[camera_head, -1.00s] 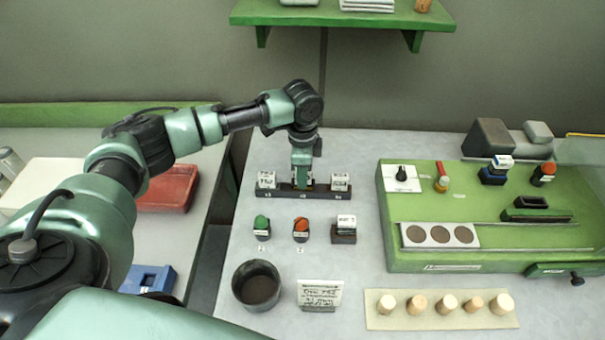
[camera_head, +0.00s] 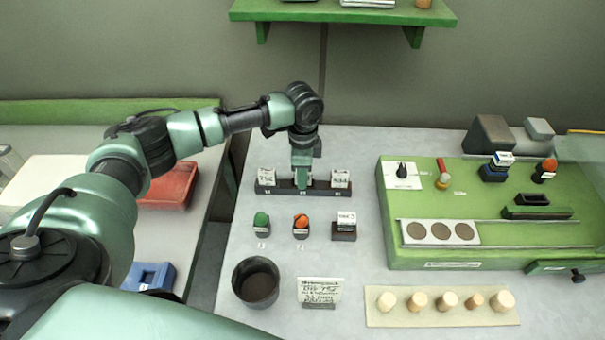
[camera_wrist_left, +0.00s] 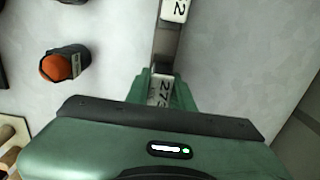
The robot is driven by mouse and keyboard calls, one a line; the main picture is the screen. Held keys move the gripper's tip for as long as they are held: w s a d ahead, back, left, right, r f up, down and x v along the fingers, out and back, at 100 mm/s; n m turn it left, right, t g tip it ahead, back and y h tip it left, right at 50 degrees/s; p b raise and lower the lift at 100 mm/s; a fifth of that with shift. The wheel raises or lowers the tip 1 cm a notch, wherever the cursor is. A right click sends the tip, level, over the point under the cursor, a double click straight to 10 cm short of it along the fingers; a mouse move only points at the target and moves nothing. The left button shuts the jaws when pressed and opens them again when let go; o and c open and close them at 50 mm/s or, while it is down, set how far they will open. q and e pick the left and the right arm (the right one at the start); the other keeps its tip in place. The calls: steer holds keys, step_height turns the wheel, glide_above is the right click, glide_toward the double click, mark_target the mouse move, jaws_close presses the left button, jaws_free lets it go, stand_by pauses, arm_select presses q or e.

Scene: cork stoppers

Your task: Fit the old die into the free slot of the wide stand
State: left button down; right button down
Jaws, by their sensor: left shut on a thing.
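The wide stand (camera_head: 317,187) is a dark bar at the back of the table. A white die (camera_head: 266,177) sits in its left slot and another white die (camera_head: 340,178) in its right slot. My left gripper (camera_head: 301,184) points down at the middle slot. In the left wrist view the gripper (camera_wrist_left: 162,92) is shut on a white-faced die (camera_wrist_left: 159,90) with a partly visible number starting "27". The die is in line with the stand bar; how deep it sits is hidden by the fingers. My right gripper is not in view.
In front of the stand are a green-topped stamp (camera_head: 261,224), an orange-topped stamp (camera_head: 300,226) and a small stand with a white-topped block (camera_head: 344,226). A dark cup (camera_head: 256,283), a written card (camera_head: 320,290) and a cork tray (camera_head: 375,318) lie nearer. A green machine (camera_head: 450,255) stands right.

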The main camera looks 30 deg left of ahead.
arm_select(q)
steer(key=shift+f, duration=0.2)
steer(key=c, duration=1.1)
jaws_free()
steer(key=shift+c, duration=0.2)
step_height(320, 180, up, 8)
steer(key=shift+f+b, duration=0.1)
steer(key=shift+b, duration=0.65)
